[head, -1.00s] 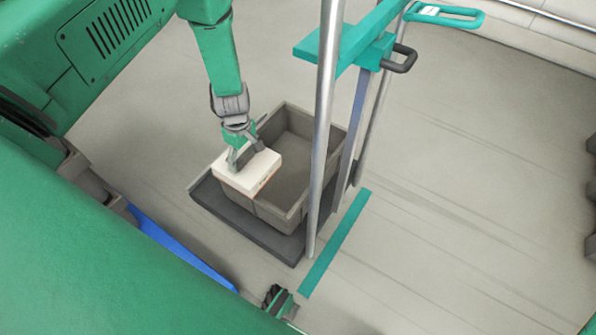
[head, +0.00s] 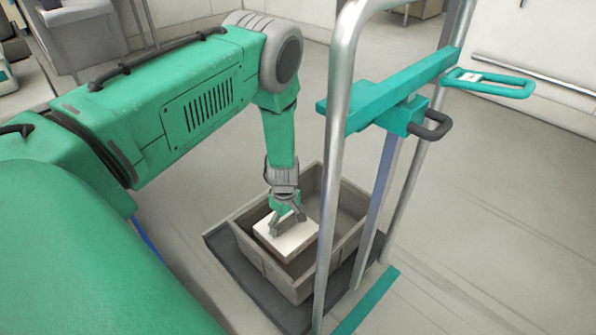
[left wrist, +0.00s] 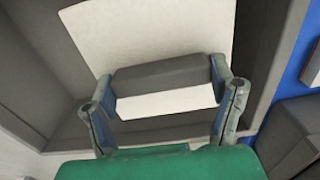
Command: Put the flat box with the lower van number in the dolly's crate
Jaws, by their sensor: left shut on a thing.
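My left gripper (head: 288,227) is shut on a white flat box (head: 284,242) and holds it from above. The box is at the near left part of the dolly's grey crate (head: 276,283), within its walls in the head view. I cannot tell whether it touches the crate's floor. The box also shows in the left wrist view (left wrist: 150,38), with the left gripper's fingers (left wrist: 165,95) at it and grey crate walls around it. No van number is readable. The dolly's dark platform (head: 240,268) is under the crate. My right gripper is not in view.
The dolly's metal frame (head: 333,170) rises close to the right of the crate, with a teal crossbar (head: 400,88) and a handle (head: 490,83). A teal strip (head: 368,300) lies on the floor. The floor at right is clear.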

